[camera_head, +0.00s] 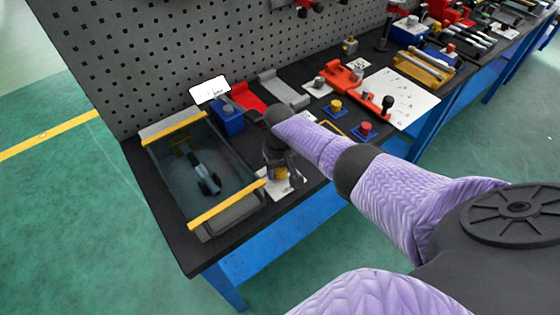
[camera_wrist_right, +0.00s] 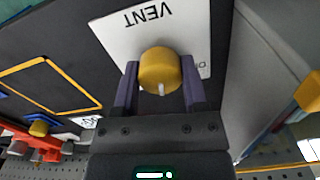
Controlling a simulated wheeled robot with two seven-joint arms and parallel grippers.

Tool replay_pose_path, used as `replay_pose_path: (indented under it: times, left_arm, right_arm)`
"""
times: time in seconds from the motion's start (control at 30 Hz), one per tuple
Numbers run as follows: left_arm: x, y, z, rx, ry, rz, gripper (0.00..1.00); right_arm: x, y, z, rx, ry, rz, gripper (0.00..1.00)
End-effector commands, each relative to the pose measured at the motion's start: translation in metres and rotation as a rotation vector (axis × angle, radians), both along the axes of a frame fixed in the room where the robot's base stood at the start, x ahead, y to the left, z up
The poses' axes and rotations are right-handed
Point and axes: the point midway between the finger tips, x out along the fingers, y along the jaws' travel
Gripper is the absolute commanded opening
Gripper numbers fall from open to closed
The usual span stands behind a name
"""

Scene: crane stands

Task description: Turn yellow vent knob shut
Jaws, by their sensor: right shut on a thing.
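The yellow vent knob (camera_wrist_right: 160,71) sits on a white plate (camera_wrist_right: 185,22) marked VENT in the right wrist view. A white pointer mark on the knob faces my gripper's palm. My right gripper (camera_wrist_right: 158,88) has one finger on each side of the knob and is shut on it. In the head view the knob (camera_head: 281,173) shows in part beside my right gripper (camera_head: 282,178), at the table's front edge. The white plate (camera_head: 298,180) shows partly beneath it. My left gripper is not in view.
A clear bin (camera_head: 227,217) with yellow bars stands just left of the knob and holds a dark tool. A blue box (camera_head: 229,122), a red holder (camera_head: 247,97) and a red fixture (camera_head: 345,82) stand behind. A pegboard (camera_head: 170,50) closes off the back.

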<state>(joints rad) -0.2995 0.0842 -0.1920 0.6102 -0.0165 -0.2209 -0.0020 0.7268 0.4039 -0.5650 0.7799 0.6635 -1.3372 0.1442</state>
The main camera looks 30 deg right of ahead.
Motion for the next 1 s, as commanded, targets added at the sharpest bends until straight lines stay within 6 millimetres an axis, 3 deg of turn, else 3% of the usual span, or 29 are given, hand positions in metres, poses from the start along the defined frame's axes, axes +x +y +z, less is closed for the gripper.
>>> replay_pose_path:
  times: [0.5,1.0]
  left_arm:
    - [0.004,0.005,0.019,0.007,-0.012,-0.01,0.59]
    - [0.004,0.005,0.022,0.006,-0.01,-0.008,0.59]
  right_arm:
    - [0.001,0.001,0.002,0.001,-0.003,-0.44,0.0]
    - [0.002,0.0,0.002,0.0,-0.006,-0.634,0.0]
